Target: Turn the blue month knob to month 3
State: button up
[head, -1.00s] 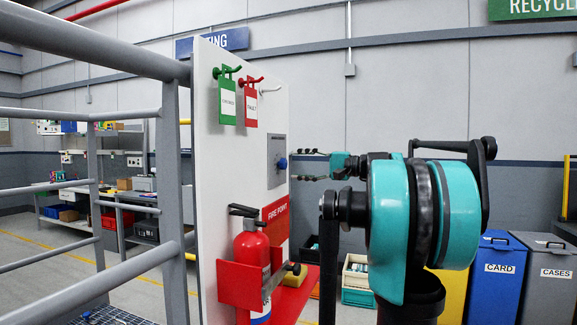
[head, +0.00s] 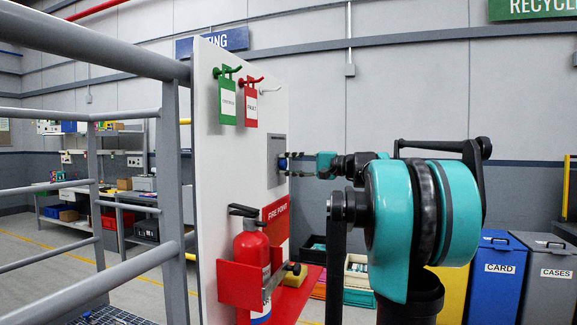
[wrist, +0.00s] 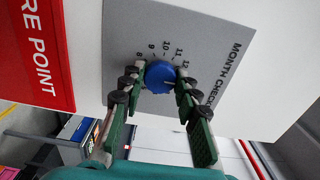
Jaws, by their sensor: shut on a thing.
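The blue month knob (wrist: 159,76) sits on a grey plate (wrist: 205,30) marked "MONTH CHECK". Numbers 8 to 12 show around its upper side in the wrist view; the rest of the dial is hidden, and I cannot read the knob's pointer surely. In the head view the knob (head: 283,163) shows as a small blue piece on the white board's right face. My gripper (wrist: 157,88) reaches straight at the plate, with one green finger on either side of the knob, shut on it. In the head view my gripper (head: 291,164) is at the knob.
The white board (head: 212,190) carries a green tag (head: 227,100) and a red tag (head: 250,105) on hooks above. A fire extinguisher (head: 251,255) stands in a red holder below. Grey railing (head: 170,180) is at left. Bins (head: 497,265) stand at right.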

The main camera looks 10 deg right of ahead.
jog(key=shift+c, duration=0.8)
jog(key=shift+m, duration=0.3)
jog(key=m, duration=0.4)
jog(key=shift+m, duration=0.3)
jog(key=m, duration=0.6)
jog(key=shift+m, duration=0.4)
jog(key=o, duration=1.2)
jog(key=shift+c, duration=0.2)
jog(key=shift+d, duration=0.15)
